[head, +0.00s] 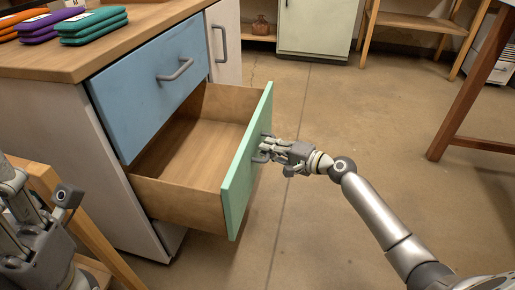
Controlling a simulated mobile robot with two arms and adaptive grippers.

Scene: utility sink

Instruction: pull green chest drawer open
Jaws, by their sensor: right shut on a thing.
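The green chest drawer (247,165) is pulled well out of the cabinet, below a shut blue drawer. Its wooden inside is visible and looks empty. My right gripper (265,150) is at the middle of the green front, shut on the drawer's handle. The handle itself is mostly hidden by the fingers. My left gripper (65,200) is at the lower left edge, partly cut off and away from the drawer; its fingers do not show clearly.
The blue drawer (135,100) has a grey handle. Folded cloths in green (95,26), purple and orange lie on the wooden countertop (120,45). A wooden stool (100,245) stands at lower left. The floor (330,110) to the right is open, with a wooden table leg (470,85) beyond.

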